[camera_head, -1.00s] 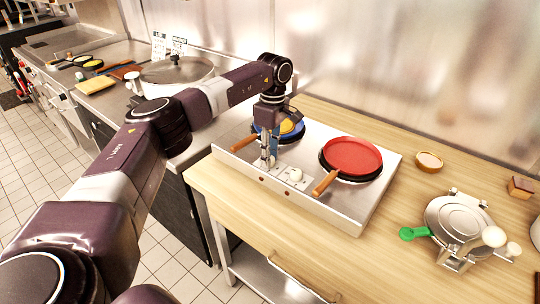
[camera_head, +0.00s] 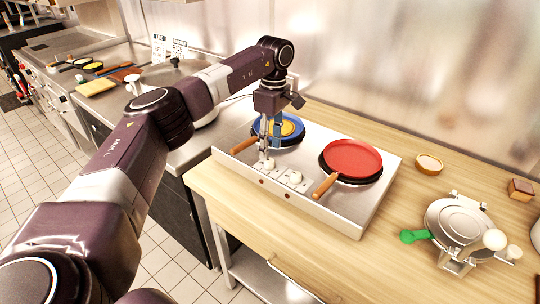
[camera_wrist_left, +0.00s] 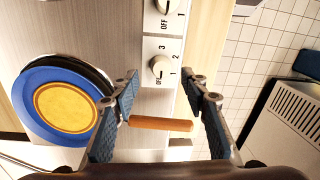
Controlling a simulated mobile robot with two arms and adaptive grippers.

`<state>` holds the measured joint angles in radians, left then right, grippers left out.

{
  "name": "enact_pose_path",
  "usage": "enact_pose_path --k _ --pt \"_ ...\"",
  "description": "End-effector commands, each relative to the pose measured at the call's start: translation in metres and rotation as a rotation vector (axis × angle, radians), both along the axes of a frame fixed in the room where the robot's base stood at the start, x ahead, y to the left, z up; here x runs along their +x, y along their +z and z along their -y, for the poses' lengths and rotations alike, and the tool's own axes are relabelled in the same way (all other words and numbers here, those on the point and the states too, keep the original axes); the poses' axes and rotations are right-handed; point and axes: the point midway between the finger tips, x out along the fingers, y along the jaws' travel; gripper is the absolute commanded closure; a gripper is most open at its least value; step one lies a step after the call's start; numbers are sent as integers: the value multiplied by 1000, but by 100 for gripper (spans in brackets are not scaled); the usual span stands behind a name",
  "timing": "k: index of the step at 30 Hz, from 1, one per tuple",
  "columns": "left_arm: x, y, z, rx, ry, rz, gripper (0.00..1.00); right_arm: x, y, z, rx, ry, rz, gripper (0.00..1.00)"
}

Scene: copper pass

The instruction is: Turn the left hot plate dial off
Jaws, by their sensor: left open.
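The left hot plate dial is a small white knob (camera_wrist_left: 160,66) with OFF, 1, 2 and 3 marked around it; I cannot make out its pointer setting. It also shows in the head view (camera_head: 268,164) at the front of the steel hot plate (camera_head: 330,213). My left gripper (camera_head: 264,154) is open just above this dial. In the left wrist view the dial shows beyond and between the two spread fingertips (camera_wrist_left: 163,84), apparently untouched. The right dial (camera_head: 295,177) sits beside it. My right gripper is in neither view.
A blue pan (camera_head: 262,127) is on the left plate; its wooden handle (camera_wrist_left: 160,123) passes between my fingers in the wrist view. A red pan (camera_head: 351,156) is on the right plate. A waffle iron (camera_head: 460,222) with a green handle stands further right on the wooden counter.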

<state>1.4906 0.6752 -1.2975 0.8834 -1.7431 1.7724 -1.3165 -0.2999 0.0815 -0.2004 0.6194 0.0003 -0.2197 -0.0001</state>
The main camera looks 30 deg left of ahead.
Motion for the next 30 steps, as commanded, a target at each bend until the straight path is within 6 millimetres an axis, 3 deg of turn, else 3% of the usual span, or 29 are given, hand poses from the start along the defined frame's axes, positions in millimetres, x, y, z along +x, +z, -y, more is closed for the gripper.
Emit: enact_pose_path --k 6,12,30 --pt "4 47 0 0 0 3 59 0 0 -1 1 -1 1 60" --pt "6 70 -1 1 0 1 59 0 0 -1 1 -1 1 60" --pt "6 75 -1 1 0 1 59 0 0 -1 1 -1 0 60"
